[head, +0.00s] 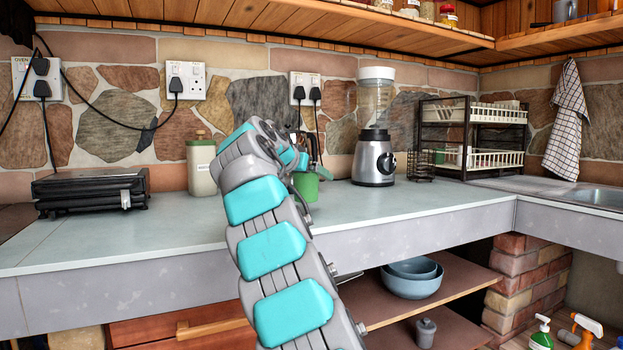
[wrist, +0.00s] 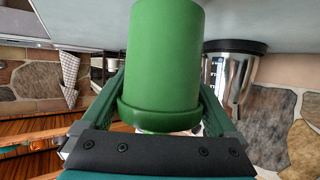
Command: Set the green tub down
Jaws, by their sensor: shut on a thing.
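The green tub (head: 306,187) is low over the grey worktop, left of the blender, upright and partly hidden behind my arm in the head view. I cannot tell whether its base touches the worktop. In the wrist view, which is upside down, the tub (wrist: 165,50) fills the middle with its rim toward my palm; its base is cut off by the frame edge. My gripper (wrist: 163,88) is shut on the tub, one finger on each side. In the head view my gripper (head: 309,153) is mostly hidden by my wrist.
A blender (head: 374,150) stands right of the tub, with a dish rack (head: 460,140) beyond it. A pale lidded canister (head: 201,168) stands to the left, and a black appliance (head: 90,190) further left. The worktop (head: 165,225) in front is clear. A shelf (head: 330,22) hangs above.

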